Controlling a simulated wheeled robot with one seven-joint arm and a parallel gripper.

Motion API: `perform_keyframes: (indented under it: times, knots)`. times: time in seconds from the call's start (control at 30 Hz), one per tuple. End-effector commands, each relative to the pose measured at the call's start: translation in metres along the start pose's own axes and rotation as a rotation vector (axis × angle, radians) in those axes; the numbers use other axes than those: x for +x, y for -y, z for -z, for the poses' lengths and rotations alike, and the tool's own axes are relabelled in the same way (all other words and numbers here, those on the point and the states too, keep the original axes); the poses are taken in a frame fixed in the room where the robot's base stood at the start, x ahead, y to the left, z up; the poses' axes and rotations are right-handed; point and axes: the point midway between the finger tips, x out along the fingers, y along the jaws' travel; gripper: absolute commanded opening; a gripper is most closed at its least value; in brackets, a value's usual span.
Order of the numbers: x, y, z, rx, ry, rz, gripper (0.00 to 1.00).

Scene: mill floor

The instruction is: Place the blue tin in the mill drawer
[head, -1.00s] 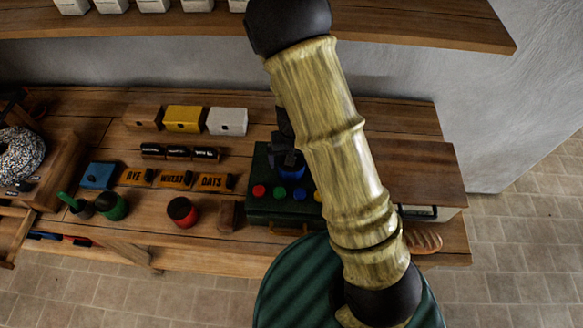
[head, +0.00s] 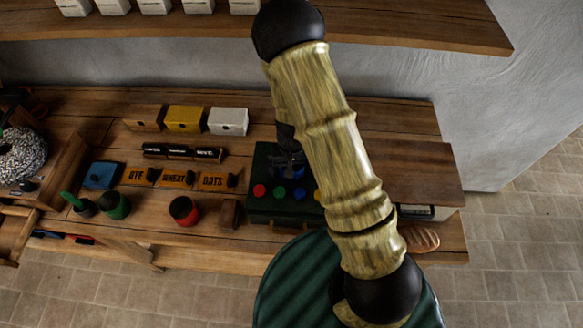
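My gripper (head: 289,160) points down over the dark green box (head: 262,203), partly hidden by my own arm. A small patch of blue, which looks like the round blue tin (head: 291,172), shows among its fingers at the box top. I cannot make out whether the fingers are apart from the tin or closed on it. An open wooden drawer (head: 12,226), likely the mill drawer, sticks out at the far left edge, only partly in view.
A red tin (head: 184,211), a green tin (head: 113,206) and a flat blue box (head: 101,175) stand left on the bench. A shelf (head: 400,28) overhangs the back. A loaf (head: 421,239) lies at right.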

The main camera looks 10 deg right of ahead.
Motion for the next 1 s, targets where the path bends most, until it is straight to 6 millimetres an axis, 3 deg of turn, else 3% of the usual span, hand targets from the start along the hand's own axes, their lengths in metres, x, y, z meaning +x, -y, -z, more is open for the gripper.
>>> perform_keyframes:
  times: [0.27,0.5,0.57,0.83,1.0]
  knots:
    - [0.0,0.0,0.0,0.0,0.0,0.0,0.96]
    - [0.0,0.0,0.0,0.0,0.0,0.0,0.49]
    - [-0.001,0.0,0.0,0.0,0.0,0.0,0.41]
    - [-0.003,0.0,0.0,-0.001,-0.001,0.0,0.41]
    - [-0.016,0.0,0.001,-0.003,-0.004,0.0,0.41]
